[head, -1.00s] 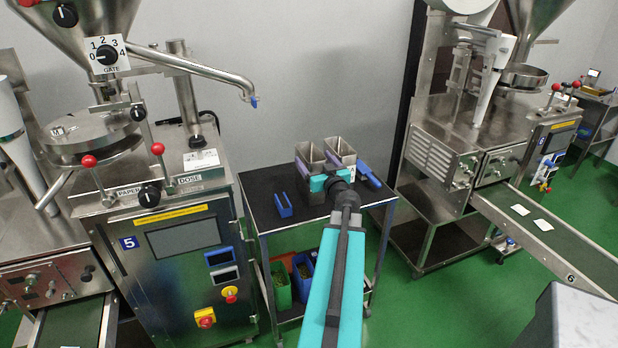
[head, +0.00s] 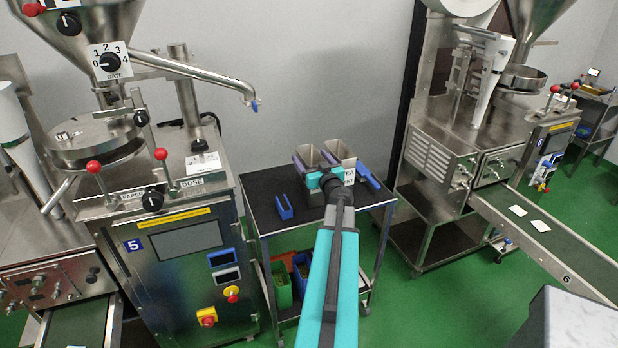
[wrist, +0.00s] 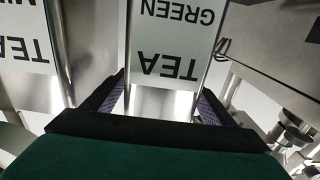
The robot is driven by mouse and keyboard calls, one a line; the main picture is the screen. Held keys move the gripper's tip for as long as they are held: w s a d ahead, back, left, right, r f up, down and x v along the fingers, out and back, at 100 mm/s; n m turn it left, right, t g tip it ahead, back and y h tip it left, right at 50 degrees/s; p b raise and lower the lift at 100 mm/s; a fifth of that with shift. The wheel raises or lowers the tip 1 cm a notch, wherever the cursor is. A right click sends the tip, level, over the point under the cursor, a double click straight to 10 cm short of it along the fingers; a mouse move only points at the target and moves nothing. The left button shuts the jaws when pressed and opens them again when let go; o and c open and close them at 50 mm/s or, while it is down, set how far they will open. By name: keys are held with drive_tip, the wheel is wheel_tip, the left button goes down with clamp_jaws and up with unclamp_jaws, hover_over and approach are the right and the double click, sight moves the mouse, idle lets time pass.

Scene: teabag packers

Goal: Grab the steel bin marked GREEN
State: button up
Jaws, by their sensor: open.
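The steel bin marked GREEN TEA (wrist: 172,45) fills the middle of the wrist view, its white label upside down there. In the head view it is the left one of two open-topped steel bins (head: 310,155) on the black cart top. My gripper (head: 318,178) is at its near side. In the wrist view my gripper (wrist: 161,103) is open, with one purple-padded finger on each side of the bin's lower part in the picture. Whether the pads touch it I cannot tell. My wrist and gripper partly hide the bin's front in the head view.
A second steel bin (head: 342,152) stands close on the right; its TEA label also shows in the wrist view (wrist: 22,45). Blue scoops (head: 284,207) lie on the cart (head: 262,215). Packing machines stand left (head: 190,240) and right (head: 440,150).

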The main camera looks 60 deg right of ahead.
drive_tip(key=shift+w+d, duration=0.3)
drive_tip(key=shift+w, duration=0.05)
idle(0.4)
drive_tip(key=c, duration=1.6)
